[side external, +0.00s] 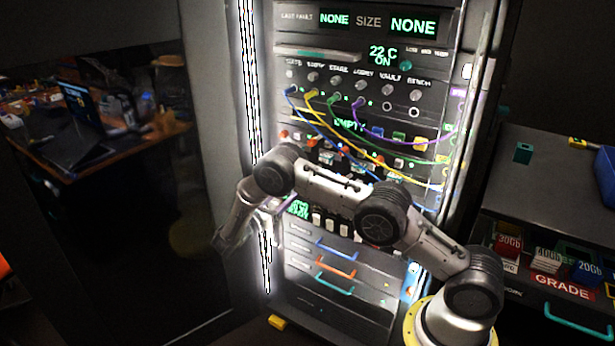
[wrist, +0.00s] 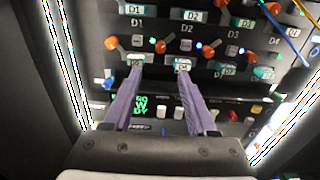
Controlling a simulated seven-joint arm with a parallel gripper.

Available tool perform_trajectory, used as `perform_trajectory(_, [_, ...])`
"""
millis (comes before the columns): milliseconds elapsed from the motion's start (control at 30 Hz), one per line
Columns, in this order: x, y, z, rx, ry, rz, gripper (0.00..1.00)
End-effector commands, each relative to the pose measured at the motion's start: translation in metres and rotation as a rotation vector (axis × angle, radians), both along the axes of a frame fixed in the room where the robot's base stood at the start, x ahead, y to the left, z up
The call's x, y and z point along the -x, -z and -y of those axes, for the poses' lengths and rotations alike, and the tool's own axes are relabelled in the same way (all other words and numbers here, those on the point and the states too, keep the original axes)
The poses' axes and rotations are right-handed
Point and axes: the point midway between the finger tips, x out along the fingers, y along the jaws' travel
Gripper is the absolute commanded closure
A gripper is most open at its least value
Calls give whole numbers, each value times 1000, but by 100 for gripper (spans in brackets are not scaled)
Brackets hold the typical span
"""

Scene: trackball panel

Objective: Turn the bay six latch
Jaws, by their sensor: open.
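The bay panel (wrist: 160,30) fills the upper wrist view, with several D-numbered labels, white-and-teal label blocks and orange latch knobs. Orange knobs show at upper left (wrist: 111,43), in the middle (wrist: 162,47) and to its right (wrist: 208,52). I cannot read for certain which one is bay six's latch. My gripper (wrist: 160,72) is open, its two purple fingers pointing at the panel just below the middle knob, with nothing between them. Its tips overlap two label blocks in the picture; contact cannot be told. In the side external view my gripper (side external: 277,215) is partly hidden by my arm.
Coloured cables (side external: 390,140) hang across the rack above the bays. A green-lit display (wrist: 140,107) and a row of switches lie below. Coloured drawer handles (side external: 335,270) stick out lower down. A bench with a grade drawer (side external: 549,283) stands at right.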

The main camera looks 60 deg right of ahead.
Motion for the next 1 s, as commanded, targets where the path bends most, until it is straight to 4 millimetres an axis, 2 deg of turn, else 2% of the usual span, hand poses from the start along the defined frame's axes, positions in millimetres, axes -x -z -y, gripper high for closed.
perform_trajectory(600, [1, -1, 110, -1, 5, 2, 42])
perform_trajectory(800, [0, -1, 128, -2, 2, 1, 42])
perform_trajectory(1000, [0, -1, 132, -2, 2, 1, 42])
